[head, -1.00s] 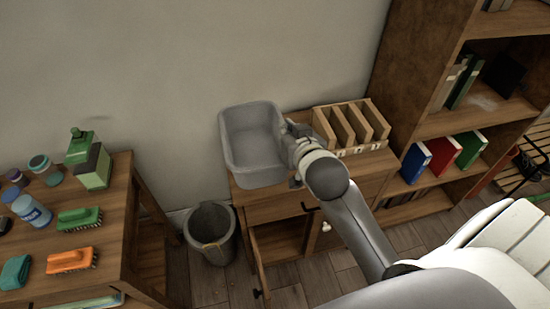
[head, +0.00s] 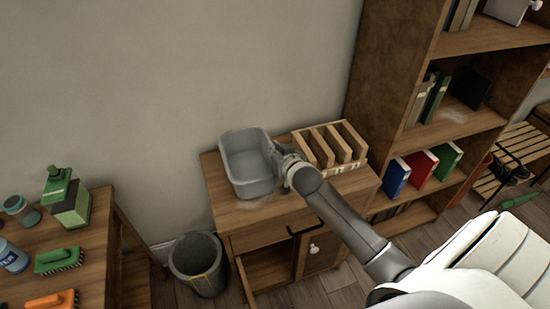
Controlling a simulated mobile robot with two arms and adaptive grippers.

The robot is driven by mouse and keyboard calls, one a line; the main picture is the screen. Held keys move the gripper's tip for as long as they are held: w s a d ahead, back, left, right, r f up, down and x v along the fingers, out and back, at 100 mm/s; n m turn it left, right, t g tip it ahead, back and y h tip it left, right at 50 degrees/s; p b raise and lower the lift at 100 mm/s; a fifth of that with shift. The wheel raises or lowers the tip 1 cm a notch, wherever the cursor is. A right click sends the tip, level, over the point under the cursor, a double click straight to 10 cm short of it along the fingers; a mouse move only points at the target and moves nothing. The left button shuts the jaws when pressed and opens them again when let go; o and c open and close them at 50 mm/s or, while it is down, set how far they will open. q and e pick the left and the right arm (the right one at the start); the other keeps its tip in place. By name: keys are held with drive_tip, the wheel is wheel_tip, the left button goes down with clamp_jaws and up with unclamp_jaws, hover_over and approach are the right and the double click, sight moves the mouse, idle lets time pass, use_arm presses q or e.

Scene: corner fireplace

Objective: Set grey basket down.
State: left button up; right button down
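The grey basket (head: 247,165) is an open, empty tub in the head view, at the left part of the small wooden cabinet's top (head: 228,210). It looks upright, and its base appears at or just above the top; I cannot tell for certain that it touches. My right gripper (head: 282,172) is at the basket's right side, against its wall. The fingers are mostly hidden by the wrist and the basket, but they appear closed on the rim. My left gripper is not in view.
A wooden divided rack (head: 328,148) stands right of the basket. A grey bin (head: 196,262) is on the floor. A table (head: 85,235) with bottles and brushes is at left, a bookshelf (head: 390,100) at right. The cabinet's front top is clear.

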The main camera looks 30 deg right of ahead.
drive_tip(key=shift+w+d+f+p, duration=0.1)
drive_tip(key=shift+w+f+p, duration=0.1)
drive_tip(key=shift+f, duration=0.75)
drive_tip(key=shift+w+d+f+p, duration=0.1)
drive_tip(key=shift+f+p, duration=0.05)
drive_tip(key=shift+f, duration=0.8)
drive_tip(key=shift+f, duration=0.2)
drive_tip(key=c, duration=1.6)
unclamp_jaws()
drive_tip(key=shift+s, duration=0.1)
drive_tip(key=shift+c, duration=0.2)
